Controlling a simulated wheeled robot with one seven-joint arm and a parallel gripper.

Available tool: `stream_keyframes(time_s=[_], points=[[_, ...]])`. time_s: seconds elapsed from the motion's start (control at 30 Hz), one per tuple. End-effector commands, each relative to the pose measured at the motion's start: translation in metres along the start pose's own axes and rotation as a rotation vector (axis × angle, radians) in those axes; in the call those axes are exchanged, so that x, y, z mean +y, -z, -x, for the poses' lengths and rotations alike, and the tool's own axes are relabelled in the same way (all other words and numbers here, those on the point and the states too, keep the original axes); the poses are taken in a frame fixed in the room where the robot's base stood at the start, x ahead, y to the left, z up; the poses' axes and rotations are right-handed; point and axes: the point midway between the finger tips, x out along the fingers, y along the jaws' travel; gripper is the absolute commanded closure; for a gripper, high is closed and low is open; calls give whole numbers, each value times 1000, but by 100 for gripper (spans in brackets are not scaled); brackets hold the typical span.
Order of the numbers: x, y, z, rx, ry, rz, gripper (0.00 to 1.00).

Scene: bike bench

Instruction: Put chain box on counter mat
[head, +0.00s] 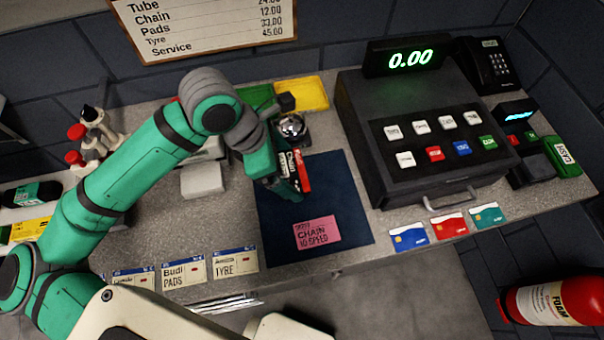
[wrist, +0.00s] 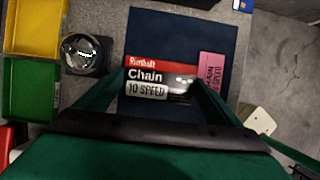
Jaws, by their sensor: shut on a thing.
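The chain box (wrist: 158,80) is red, black and white, labelled "Rimhalt Chain 10 SPEED", and lies between my gripper's fingers (wrist: 160,88) in the wrist view. In the head view the chain box (head: 303,170) is partly hidden by my gripper (head: 290,185), which is shut on it. Both are over the dark blue counter mat (head: 345,215), which also shows in the wrist view (wrist: 180,35). I cannot tell whether the box touches the mat. A pink card reading "CHAIN 10 SPEED" (head: 318,233) lies on the mat's front part, apart from the box.
A silver bell (head: 291,128) stands behind the mat, near yellow (head: 305,94) and green trays. The cash register (head: 420,140) is to the right, with several bank cards in front of it. Labelled tickets (head: 184,272) lie along the front left edge.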

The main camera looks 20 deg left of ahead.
Motion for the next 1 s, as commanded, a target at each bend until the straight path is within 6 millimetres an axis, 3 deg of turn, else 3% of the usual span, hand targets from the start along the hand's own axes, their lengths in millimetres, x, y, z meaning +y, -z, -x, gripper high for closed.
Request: stream_keyframes(time_s=[0.1,0.43,0.6,1.0], points=[[3,-8,-21,-2,4,-6,44],[9,-20,-52,-3,6,-12,44],[8,-8,-72,-2,5,-8,44],[9,-5,-77,-1,2,-8,44]])
